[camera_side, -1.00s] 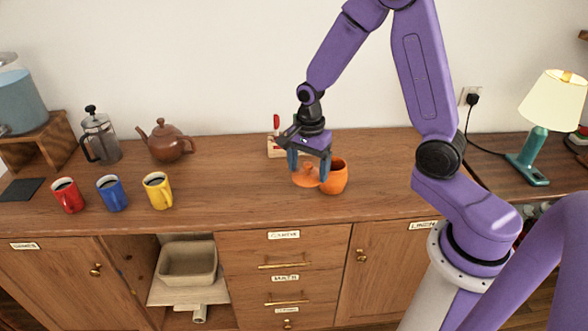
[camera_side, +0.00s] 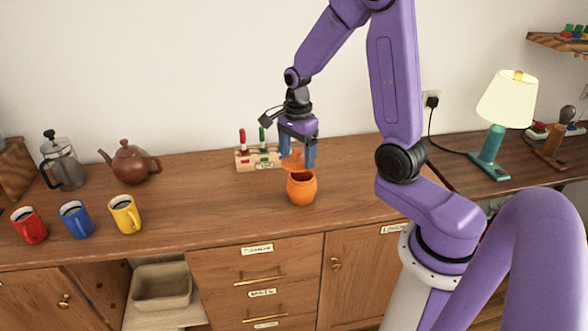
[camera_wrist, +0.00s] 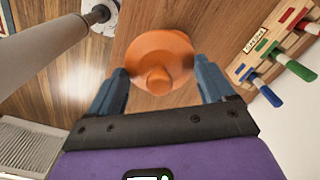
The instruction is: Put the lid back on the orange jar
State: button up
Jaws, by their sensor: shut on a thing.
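The orange jar (camera_side: 301,190) stands upright on the wooden counter, with its dark open mouth partly showing. The orange lid (camera_side: 294,161), a round disc with a knob, is held above the jar's mouth, apart from it. My gripper (camera_side: 298,160) is shut on the lid, with blue fingers on either side of it. In the wrist view the lid (camera_wrist: 152,50) shows from above with its knob between the fingers of my gripper (camera_wrist: 163,85). The jar cannot be made out under the lid there.
Red (camera_side: 30,226), blue (camera_side: 75,220) and yellow (camera_side: 125,214) mugs, a teapot (camera_side: 131,162) and a French press (camera_side: 62,162) are at left. A lamp (camera_side: 490,150) is at right. The counter left of the jar is clear.

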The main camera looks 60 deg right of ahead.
aim_at(302, 161)
jog(key=shift+m, duration=0.9)
jog(key=shift+w+d+f, duration=0.15)
jog(key=shift+d+f, duration=0.55)
jog(key=shift+f, duration=0.25)
jog(key=shift+w+d+f, duration=0.15)
jog(key=shift+d+f, duration=0.5)
jog(key=shift+f, duration=0.3)
jog(key=shift+w+d+f, duration=0.15)
jog(key=shift+d+f, duration=0.55)
jog(key=shift+f, duration=0.25)
jog(key=shift+f, duration=0.15)
jog(key=o, duration=0.9)
jog(key=shift+r, duration=3.5)
grip_shut()
